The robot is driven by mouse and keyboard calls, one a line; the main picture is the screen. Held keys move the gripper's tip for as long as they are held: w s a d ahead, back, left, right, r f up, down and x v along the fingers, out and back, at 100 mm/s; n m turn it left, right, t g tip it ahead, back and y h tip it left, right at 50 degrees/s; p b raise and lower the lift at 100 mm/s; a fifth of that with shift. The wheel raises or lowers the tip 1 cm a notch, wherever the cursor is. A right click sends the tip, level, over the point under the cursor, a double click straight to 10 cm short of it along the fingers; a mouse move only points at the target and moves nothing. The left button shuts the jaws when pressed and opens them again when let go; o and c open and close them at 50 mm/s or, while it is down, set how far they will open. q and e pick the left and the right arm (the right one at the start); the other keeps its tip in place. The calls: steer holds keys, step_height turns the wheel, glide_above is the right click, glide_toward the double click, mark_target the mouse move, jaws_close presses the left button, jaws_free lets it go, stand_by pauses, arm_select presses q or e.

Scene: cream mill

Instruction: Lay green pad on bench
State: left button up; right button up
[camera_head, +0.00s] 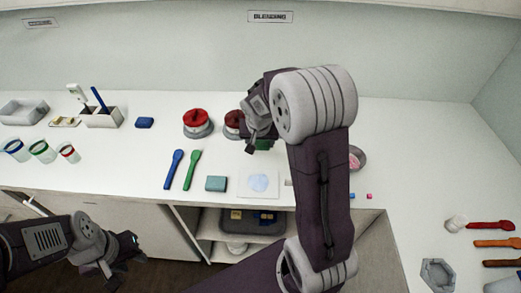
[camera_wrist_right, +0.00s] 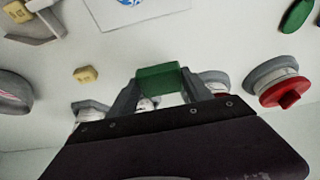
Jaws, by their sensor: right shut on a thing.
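The green pad (camera_wrist_right: 160,82) is gripped between the two fingers of my right gripper (camera_wrist_right: 163,90) in the right wrist view. In the head view only a small dark green part of the pad (camera_head: 263,145) shows beneath my right gripper (camera_head: 260,146), beside the red-topped jars. The arm hides much of that area. The white bench (camera_head: 130,175) runs along the wall; I cannot tell whether the pad touches it. My left gripper (camera_head: 125,264) is low at the left, in front of the bench edge, with its fingers apart and nothing visible between them.
A blue spatula (camera_head: 174,168), green spatula (camera_head: 192,169), teal block (camera_head: 216,184) and white sheet (camera_head: 259,183) lie near the front edge. A red-topped jar (camera_head: 197,123) and blue pad (camera_head: 144,123) stand behind. Bench between the blue pad and cups (camera_head: 42,152) is clear.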

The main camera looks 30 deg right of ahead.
mark_target(261, 149)
step_height(261, 149, down, 4)
steer(key=shift+s+r+b, duration=0.1)
steer(key=shift+s+b, duration=0.05)
steer(key=shift+b, duration=0.3)
steer(key=shift+f, duration=0.3)
steer(key=o, duration=1.3)
steer(key=shift+r, duration=0.1)
